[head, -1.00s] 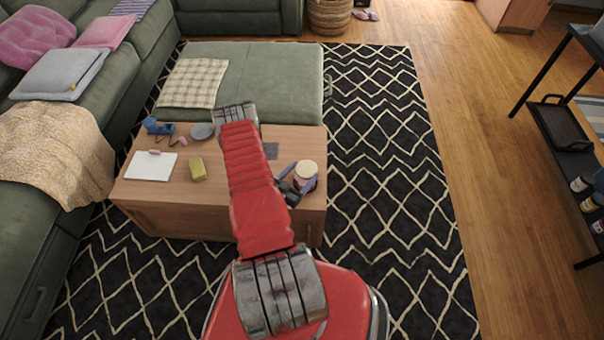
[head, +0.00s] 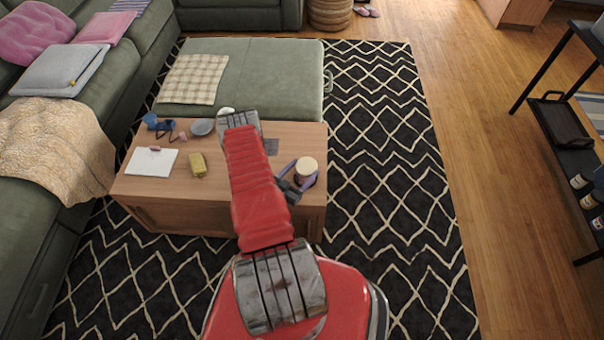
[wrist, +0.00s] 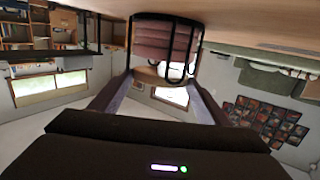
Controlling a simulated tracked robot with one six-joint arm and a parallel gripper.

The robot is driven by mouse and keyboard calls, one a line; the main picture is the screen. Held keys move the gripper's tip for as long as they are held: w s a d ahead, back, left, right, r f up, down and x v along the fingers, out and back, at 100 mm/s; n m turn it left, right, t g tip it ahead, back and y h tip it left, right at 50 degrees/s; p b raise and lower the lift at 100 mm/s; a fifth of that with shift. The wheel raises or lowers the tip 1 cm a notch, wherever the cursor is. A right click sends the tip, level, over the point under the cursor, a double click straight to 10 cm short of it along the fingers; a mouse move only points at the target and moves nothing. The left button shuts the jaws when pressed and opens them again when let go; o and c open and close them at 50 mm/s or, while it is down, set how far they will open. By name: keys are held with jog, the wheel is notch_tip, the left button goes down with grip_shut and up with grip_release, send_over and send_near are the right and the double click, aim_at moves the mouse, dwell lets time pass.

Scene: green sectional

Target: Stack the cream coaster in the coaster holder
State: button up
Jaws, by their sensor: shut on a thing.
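The cream coaster (head: 306,168) is a pale disc at the right end of the wooden table. My gripper (head: 299,176) has its purple fingers around it. In the wrist view, which is upside down, my gripper (wrist: 162,78) has a finger on each side of the coaster's pale edge (wrist: 160,71). The coaster holder (wrist: 136,45) is a black wire rack with several mauve coasters stacked in it. The cream coaster is at the top of that stack, near the wire posts. I cannot tell whether it touches the stack. In the head view the holder is mostly hidden.
The wooden table (head: 225,190) also carries a white pad (head: 150,166), a yellow block (head: 198,165), a grey dish (head: 202,127), a blue cup (head: 150,119) and a dark flat square (head: 271,146). A green ottoman (head: 260,75) stands behind it. Patterned rug (head: 400,220) lies clear at right.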

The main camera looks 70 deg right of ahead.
jog(key=shift+s+a+f+y, duration=0.1)
jog(key=shift+a+f+y, duration=0.1)
jog(key=shift+f, duration=0.35)
jog(key=shift+a+f+y, duration=0.1)
jog(key=shift+a+f, duration=0.1)
jog(key=shift+f, duration=0.3)
jog(key=o, duration=0.8)
jog(key=shift+c, duration=0.2)
jog(key=o, duration=0.3)
jog(key=shift+a, duration=0.1)
jog(key=shift+o, duration=0.5)
jog(key=v, duration=0.7)
jog(key=r+v, duration=0.1)
jog(key=v, duration=0.3)
jog(key=shift+a+r, duration=0.1)
jog(key=shift+v, duration=1)
jog(key=shift+r, duration=0.2)
